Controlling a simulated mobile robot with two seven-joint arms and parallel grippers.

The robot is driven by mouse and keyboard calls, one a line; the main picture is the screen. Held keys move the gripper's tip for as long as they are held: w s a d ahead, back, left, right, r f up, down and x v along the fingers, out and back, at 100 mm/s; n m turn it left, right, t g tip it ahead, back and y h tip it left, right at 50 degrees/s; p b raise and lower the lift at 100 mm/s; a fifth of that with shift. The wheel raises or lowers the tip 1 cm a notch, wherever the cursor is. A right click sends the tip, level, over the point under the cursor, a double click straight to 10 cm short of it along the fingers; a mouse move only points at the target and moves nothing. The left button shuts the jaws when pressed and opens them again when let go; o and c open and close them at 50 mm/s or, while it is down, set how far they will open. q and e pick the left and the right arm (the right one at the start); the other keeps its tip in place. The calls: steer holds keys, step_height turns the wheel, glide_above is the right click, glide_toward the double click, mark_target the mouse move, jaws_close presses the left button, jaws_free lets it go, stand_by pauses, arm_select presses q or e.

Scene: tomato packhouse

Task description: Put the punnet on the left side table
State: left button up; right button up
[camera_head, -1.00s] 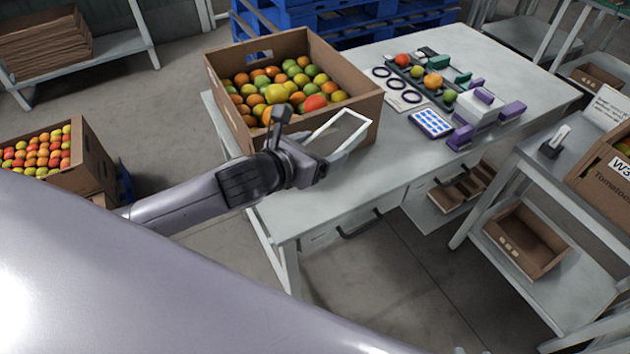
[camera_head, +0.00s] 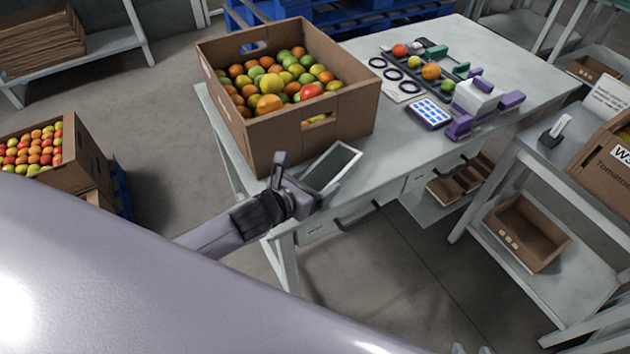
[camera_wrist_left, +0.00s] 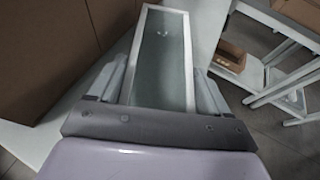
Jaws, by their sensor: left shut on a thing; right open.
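The punnet (camera_head: 333,166) is a shallow, pale-rimmed rectangular tray that looks empty. My left gripper (camera_head: 312,186) is shut on it. The punnet is at the near edge of the pale grey worktable (camera_head: 395,170), in front of a big cardboard box; I cannot tell whether it touches the tabletop. In the left wrist view the punnet (camera_wrist_left: 163,62) stretches away between the two fingers of my left gripper (camera_wrist_left: 160,95), with the box wall on its left. Of my right gripper only small tips (camera_head: 472,349) show at the bottom edge, apart and empty.
The cardboard box (camera_head: 345,120) of tomatoes fills the table's left part. Rings (camera_head: 394,74), a row of tomatoes on a dark rack (camera_head: 440,95), a blue-buttoned pad (camera_head: 429,112) and a white-and-purple device (camera_head: 478,98) stand farther right. A shelf bench (camera_head: 520,165) stands at right.

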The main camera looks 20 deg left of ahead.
arm_select(q)
steer(key=shift+f, duration=0.15)
steer(key=o, duration=0.9)
steer(key=shift+o, duration=0.2)
